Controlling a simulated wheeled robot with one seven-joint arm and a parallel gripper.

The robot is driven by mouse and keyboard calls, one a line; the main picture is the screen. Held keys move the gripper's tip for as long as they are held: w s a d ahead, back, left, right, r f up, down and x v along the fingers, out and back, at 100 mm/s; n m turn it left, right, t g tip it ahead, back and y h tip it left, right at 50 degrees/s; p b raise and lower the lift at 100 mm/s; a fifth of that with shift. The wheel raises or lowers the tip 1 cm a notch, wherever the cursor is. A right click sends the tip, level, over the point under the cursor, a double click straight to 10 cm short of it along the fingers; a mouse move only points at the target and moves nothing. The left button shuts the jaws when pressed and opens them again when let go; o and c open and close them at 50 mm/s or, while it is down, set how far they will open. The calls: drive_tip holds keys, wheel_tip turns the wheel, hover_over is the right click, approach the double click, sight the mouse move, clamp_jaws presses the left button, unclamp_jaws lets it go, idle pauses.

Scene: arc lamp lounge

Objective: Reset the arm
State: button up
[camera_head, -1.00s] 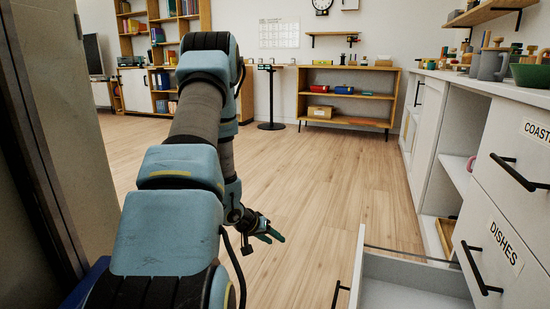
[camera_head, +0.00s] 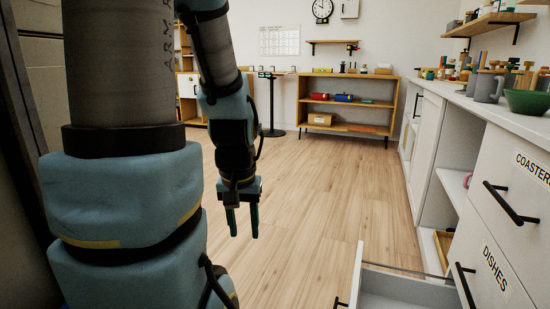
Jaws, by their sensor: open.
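My gripper (camera_head: 243,221) hangs from my raised arm left of the middle of the view. Its green fingers point down over the wooden floor and are apart, with nothing between them. My upper arm fills much of the left side and hides part of the bookcase behind it.
An open drawer (camera_head: 400,290) juts out at the bottom right from the white cabinet. The drawer fronts read COASTERS and DISHES (camera_head: 494,270). The counter (camera_head: 480,107) carries a green bowl (camera_head: 527,102) and grey mugs. A low wooden shelf (camera_head: 350,104) stands at the back. The middle floor (camera_head: 320,190) is clear.

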wheel_tip(320, 180, up, 36)
drive_tip(key=p, duration=3.4)
drive_tip(key=shift+p, duration=0.3)
drive_tip(key=shift+a, duration=0.1)
